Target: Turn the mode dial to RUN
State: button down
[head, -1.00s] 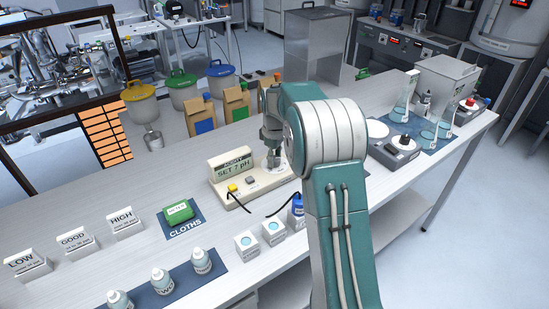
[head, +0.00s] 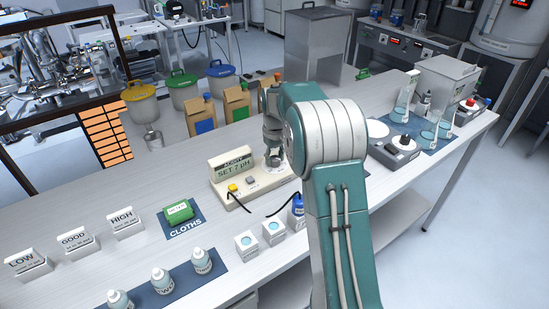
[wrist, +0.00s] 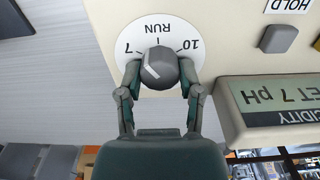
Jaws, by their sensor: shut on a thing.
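The mode dial (wrist: 160,67) is a grey round knob on a white disc marked 7, RUN and 10, upside down in the wrist view. A pale line on the knob slants toward the 7 side and is not in line with the RUN tick. My gripper (wrist: 160,82) is shut on the knob, one finger on each side. In the head view, my gripper (head: 274,157) reaches down to the right end of the cream acidity meter (head: 232,196), and the dial is mostly hidden there. The meter's display (head: 233,171) reads SET 7 pH.
A yellow button (head: 233,188) and a grey HOLD button (wrist: 278,39) sit on the meter.

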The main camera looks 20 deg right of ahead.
aim_at(274, 158)
jog(key=m, duration=0.6)
jog(key=shift+s+f, duration=0.1)
jog(key=shift+f, duration=0.15)
jog(key=shift+m, duration=0.3)
jog(key=shift+c, duration=1.3)
grip_release()
jog(key=shift+r, duration=0.1)
notch_tip(274, 158, up, 12)
